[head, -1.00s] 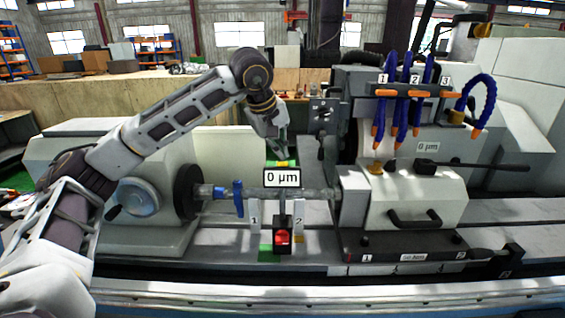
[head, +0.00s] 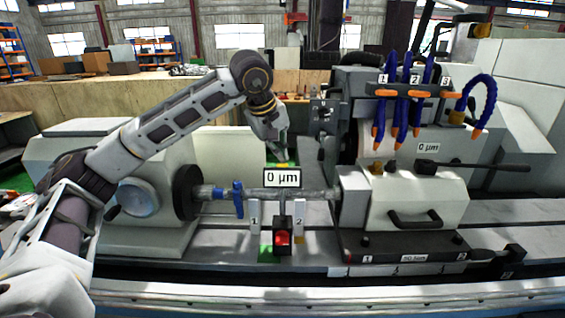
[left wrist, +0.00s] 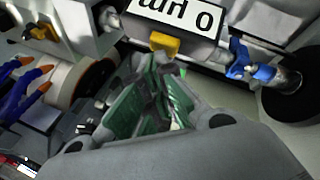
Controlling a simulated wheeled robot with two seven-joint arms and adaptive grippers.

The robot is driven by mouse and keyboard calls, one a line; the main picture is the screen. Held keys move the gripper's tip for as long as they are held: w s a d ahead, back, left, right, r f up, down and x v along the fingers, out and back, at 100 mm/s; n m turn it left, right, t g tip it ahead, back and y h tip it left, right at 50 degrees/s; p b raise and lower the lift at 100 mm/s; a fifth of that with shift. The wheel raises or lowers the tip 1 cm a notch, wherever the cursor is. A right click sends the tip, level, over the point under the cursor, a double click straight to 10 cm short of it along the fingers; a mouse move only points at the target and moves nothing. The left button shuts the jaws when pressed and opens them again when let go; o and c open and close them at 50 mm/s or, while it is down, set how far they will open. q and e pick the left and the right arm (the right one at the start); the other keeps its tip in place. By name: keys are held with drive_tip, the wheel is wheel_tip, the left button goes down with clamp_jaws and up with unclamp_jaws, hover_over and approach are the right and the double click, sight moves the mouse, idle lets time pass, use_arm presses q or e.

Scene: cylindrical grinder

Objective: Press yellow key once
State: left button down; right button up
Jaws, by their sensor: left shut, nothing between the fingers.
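The yellow key (left wrist: 165,43) shows in the left wrist view as a small block on the near side of the gauge display (left wrist: 180,18), which reads 0 µm. My left gripper (left wrist: 157,62) is shut and empty, with its fingertips just below the key in that view; I cannot tell whether they touch it. In the head view my left gripper (head: 281,157) points down right behind the display (head: 282,178), and I cannot make out the key there.
The workpiece shaft (head: 265,193) runs below the display, with a blue clamp (head: 238,198) at its left. A red button box (head: 282,238) stands in front.

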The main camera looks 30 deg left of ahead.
use_arm(q)
drive_tip(key=shift+r, duration=0.15)
drive_tip(key=shift+w+a+r+p, duration=0.1)
drive_tip(key=shift+w+r+p, duration=0.2)
drive_tip(key=shift+r+p, duration=0.35)
idle(0.4)
drive_tip(key=shift+w+a+r+p, duration=0.15)
drive_tip(key=shift+w+r+p, duration=0.15)
drive_tip(key=shift+r+p, duration=0.45)
drive_tip(key=shift+w+a+r+p, duration=0.15)
drive_tip(key=shift+w+r+p, duration=0.1)
drive_tip(key=shift+r+p, duration=0.45)
drive_tip(key=shift+w+a+r+p, duration=0.15)
drive_tip(key=shift+w+r+p, duration=0.15)
drive_tip(key=shift+r+p, duration=0.45)
